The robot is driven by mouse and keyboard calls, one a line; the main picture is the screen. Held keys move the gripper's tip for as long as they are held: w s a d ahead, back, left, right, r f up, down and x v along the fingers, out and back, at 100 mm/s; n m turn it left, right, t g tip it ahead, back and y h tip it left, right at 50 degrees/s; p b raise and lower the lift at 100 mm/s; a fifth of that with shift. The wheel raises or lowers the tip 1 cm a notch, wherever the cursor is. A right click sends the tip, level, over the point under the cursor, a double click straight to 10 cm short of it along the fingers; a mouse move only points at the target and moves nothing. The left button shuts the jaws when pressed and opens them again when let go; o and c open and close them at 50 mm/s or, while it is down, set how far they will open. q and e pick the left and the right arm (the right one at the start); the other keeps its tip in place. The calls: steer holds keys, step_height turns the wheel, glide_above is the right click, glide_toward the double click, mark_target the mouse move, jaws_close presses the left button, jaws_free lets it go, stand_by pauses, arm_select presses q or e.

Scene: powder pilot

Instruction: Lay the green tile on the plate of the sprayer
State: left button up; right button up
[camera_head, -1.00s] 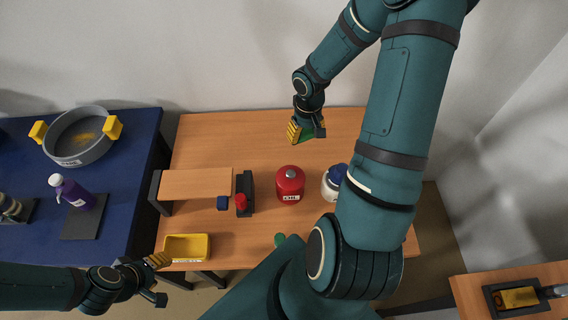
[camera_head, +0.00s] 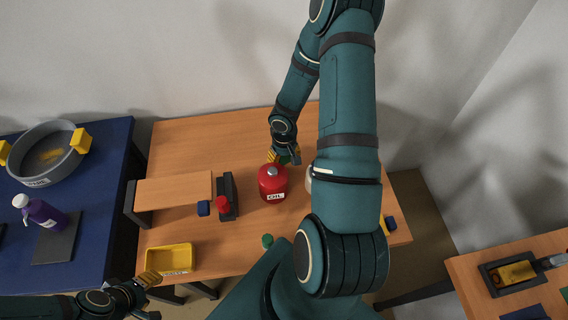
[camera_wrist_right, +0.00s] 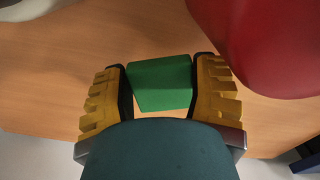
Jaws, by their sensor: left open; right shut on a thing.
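My right gripper (camera_head: 284,157) is shut on the green tile (camera_wrist_right: 160,83), which sits between its yellow fingers in the right wrist view. In the head view only a sliver of the tile (camera_head: 287,160) shows. The gripper is just behind the red canister (camera_head: 273,184), above the wooden table. My left gripper (camera_head: 149,296) is open and empty near the front left, by the yellow tray. A dark stand with a red knob (camera_head: 223,203) is on the table, left of the canister.
The yellow tray (camera_head: 169,272) and a small blue block (camera_head: 204,208) are on the wooden table (camera_head: 210,130). My right arm covers the table's right part.

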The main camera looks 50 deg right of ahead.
mark_target(284, 158)
steer(key=shift+f, duration=1.45)
steer(key=shift+b, duration=0.3)
steer(key=shift+f, duration=0.15)
steer(key=o, duration=1.2)
